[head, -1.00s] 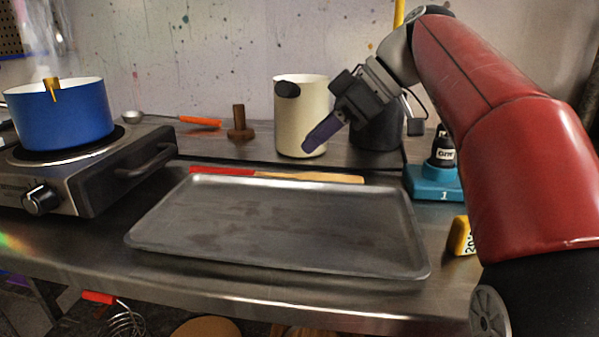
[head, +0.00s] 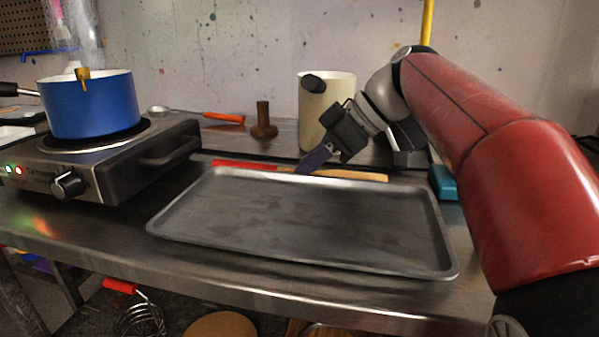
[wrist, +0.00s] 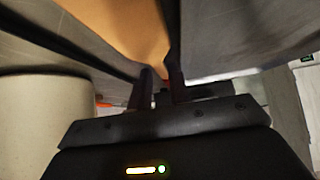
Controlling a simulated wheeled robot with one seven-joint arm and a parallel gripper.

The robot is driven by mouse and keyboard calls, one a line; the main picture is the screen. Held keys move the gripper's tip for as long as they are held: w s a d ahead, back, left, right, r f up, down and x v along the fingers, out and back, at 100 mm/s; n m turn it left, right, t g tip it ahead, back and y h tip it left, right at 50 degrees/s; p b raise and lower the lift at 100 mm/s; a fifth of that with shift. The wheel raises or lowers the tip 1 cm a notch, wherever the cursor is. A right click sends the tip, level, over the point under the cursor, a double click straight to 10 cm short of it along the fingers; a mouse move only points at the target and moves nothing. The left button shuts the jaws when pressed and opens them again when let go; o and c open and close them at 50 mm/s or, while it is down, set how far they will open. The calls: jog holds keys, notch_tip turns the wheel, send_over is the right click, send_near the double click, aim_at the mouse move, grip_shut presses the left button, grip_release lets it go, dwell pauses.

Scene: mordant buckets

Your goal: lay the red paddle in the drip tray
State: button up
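The red paddle (head: 245,164) lies along the far rim of the drip tray (head: 300,222), on the counter behind it. Its red part is at left and its bare wooden part runs right. The grey tray is flat and empty. My gripper (head: 304,168) points down at the middle of the paddle, its purple fingers covering part of it. In the wrist view, the fingers (wrist: 160,85) show a narrow gap, with a tan wooden surface (wrist: 120,28) just beyond them. I cannot tell whether they touch the paddle.
A cream pitcher (head: 322,125) stands close behind my gripper. A blue pot (head: 90,107) sits on a hot plate (head: 110,172) at left. A brown wooden peg (head: 264,125) and an orange-handled ladle (head: 224,118) are behind. A teal block (head: 442,182) is right of the tray.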

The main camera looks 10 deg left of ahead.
grip_shut()
jog(key=shift+r, duration=0.15)
